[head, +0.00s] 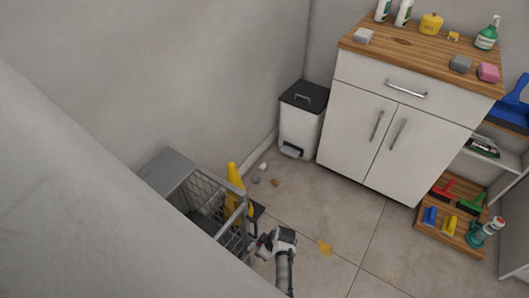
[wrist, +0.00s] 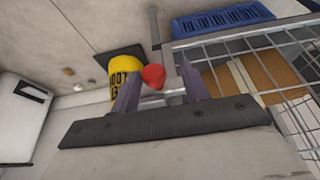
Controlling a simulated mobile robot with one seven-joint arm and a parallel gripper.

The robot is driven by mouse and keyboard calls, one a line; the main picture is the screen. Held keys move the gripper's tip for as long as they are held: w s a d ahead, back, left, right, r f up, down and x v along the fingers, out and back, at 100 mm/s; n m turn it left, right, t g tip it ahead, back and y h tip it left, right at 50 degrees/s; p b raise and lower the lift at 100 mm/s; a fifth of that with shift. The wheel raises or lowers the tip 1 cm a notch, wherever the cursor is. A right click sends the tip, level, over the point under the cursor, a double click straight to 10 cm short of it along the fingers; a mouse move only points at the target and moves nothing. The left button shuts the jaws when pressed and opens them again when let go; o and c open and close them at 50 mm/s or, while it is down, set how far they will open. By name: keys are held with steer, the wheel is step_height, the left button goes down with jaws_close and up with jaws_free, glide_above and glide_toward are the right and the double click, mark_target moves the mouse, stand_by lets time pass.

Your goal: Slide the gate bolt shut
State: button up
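The wire gate (wrist: 240,50) of a grey cage is at the right of the wrist view; in the head view the gate (head: 232,225) is at lower centre. A round red knob (wrist: 153,76), seemingly the bolt's handle, shows by a pale metal bar (wrist: 176,97) near the gate's edge. My gripper (wrist: 158,72) has its two fingers apart, with the knob appearing between them and gaps on both sides. I cannot tell whether a finger touches it. In the head view my gripper (head: 256,246) is beside the gate; the knob is not discernible there.
A white bin (head: 301,125) and a white cabinet (head: 385,125) stand behind. Small bits lie on the floor. Open floor (head: 335,220) lies right of my gripper.

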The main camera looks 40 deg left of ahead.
steer(key=shift+w, duration=0.1)
steer(key=v, duration=1.3)
steer(key=shift+d+r+p, duration=0.2)
steer(key=shift+r+p, duration=0.2)
steer(key=shift+p, duration=0.05)
